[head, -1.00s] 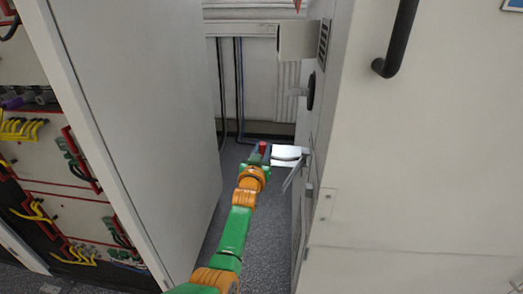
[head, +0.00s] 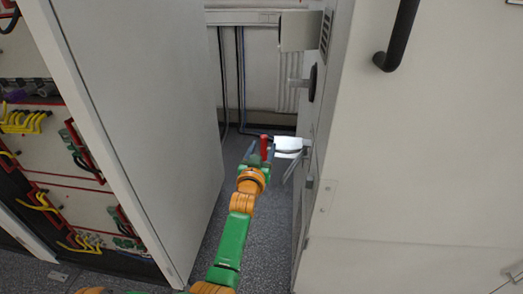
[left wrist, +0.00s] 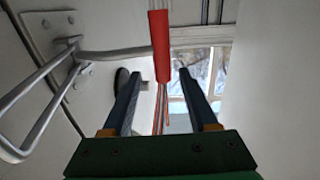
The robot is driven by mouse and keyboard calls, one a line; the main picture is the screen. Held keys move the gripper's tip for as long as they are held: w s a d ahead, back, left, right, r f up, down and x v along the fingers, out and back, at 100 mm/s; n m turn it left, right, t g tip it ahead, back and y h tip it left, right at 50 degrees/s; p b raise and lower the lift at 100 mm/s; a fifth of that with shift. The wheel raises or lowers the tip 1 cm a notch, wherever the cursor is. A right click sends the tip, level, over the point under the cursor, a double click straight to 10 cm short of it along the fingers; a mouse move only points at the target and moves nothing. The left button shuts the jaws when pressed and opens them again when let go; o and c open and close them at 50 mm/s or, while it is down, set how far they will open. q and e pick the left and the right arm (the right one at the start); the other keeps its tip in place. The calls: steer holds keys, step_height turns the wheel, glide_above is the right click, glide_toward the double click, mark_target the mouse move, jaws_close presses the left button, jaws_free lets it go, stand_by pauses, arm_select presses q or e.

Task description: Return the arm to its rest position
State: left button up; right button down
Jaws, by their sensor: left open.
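My left gripper (head: 259,152) is at the end of the green and orange arm, in the gap between two cabinets. Its two dark fingers stand apart in the left wrist view (left wrist: 156,82). A red bar (head: 264,148) shows upright between the fingertips in the head view. In the left wrist view the red bar (left wrist: 160,45) hangs in front of the open fingers, with thin red strands below it. Whether it touches a finger, I cannot tell. My right gripper is not in view.
A tall white panel (head: 140,130) stands close on the left and a pale cabinet (head: 420,170) on the right. A metal bracket (left wrist: 45,95) and a white plate (head: 291,145) project from the right cabinet near my gripper. Grey floor (head: 265,235) is free below.

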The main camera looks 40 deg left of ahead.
arm_select(q)
steer(key=v, duration=0.3)
stand_by(0.4)
steer(key=s+d+f+m+g+h+p, duration=0.1)
steer(key=s+d+f+m+g+h, duration=0.25)
steer(key=f, duration=0.65)
steer(key=s+d+f+g+h+p, duration=0.1)
steer(key=s+d+f+g, duration=0.1)
steer(key=s+d+f, duration=0.5)
steer(key=s+d+f+m+g+h+p, duration=0.1)
steer(key=s+f+g+h, duration=0.15)
steer(key=f, duration=0.95)
steer(key=s+d+f+g, duration=0.1)
steer(key=s+f+g, duration=0.1)
steer(key=s, duration=0.8)
steer(key=s+d+f+m+g+p, duration=0.1)
steer(key=s+f+g, duration=0.2)
steer(key=s, duration=0.8)
steer(key=s+d+f+m+g+p, duration=0.1)
steer(key=s+f+g, duration=0.1)
steer(key=s+f, duration=0.4)
steer(key=s, duration=0.4)
steer(key=shift+s+g, duration=0.25)
steer(key=shift+g, duration=0.05)
steer(key=shift+w+f+m, duration=0.1)
steer(key=shift+f+m, duration=0.05)
steer(key=shift+m, duration=0.1)
